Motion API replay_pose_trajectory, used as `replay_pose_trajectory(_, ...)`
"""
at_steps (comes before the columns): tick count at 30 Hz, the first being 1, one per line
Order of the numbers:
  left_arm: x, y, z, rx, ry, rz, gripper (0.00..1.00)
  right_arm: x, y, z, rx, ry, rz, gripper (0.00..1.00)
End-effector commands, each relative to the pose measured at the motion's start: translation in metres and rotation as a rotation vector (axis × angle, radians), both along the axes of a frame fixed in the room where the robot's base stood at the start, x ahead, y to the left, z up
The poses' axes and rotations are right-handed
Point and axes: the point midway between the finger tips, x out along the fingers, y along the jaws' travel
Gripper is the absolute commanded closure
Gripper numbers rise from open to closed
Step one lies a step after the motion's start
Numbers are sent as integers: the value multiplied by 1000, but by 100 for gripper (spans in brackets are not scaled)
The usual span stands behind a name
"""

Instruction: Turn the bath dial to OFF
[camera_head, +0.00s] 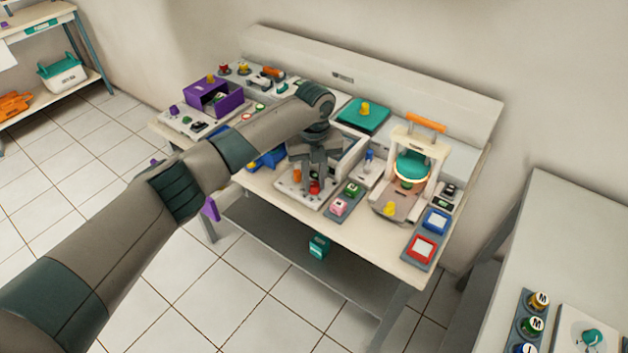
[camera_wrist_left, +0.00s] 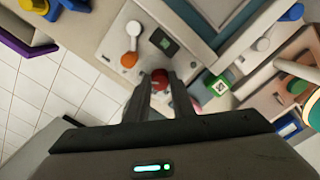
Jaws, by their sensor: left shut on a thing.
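A red dial (camera_head: 315,188) sits on the pale front panel (camera_head: 289,184) of a white-framed unit, which I take for the bath (camera_head: 352,155). My left gripper (camera_head: 317,178) reaches down from above to this panel and is shut on the red dial. In the left wrist view the red dial (camera_wrist_left: 160,76) shows between the fingertips (camera_wrist_left: 160,88). An orange-ended control (camera_wrist_left: 129,60) and a small dark green display (camera_wrist_left: 163,41) are on the same panel. The dial's pointer and markings are too small or hidden to read. My right gripper is out of view.
A green-topped block (camera_head: 352,188) and a pink block (camera_head: 339,206) stand just right of the panel. A machine with an orange handle (camera_head: 426,122) is farther right. A purple box (camera_head: 228,99) stands left. The table's front edge is close to the panel.

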Motion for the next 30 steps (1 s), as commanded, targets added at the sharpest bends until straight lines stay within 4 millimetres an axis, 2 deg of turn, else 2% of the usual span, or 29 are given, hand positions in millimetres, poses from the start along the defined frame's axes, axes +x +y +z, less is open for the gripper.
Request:
replay_pose_trajectory(7,1,-1,2,-1,-3,-66,100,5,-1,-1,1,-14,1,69)
replay_pose_trajectory(19,1,-1,2,-1,-3,-73,100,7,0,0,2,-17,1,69)
replay_pose_trajectory(20,1,-1,2,-1,-3,-73,73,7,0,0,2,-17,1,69)
replay_pose_trajectory(21,1,-1,2,-1,-3,-73,64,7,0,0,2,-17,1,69)
replay_pose_trajectory(22,1,-1,2,-1,-3,-73,59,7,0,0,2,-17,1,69)
replay_pose_trajectory(30,0,0,1,-1,-1,-72,59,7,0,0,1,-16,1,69)
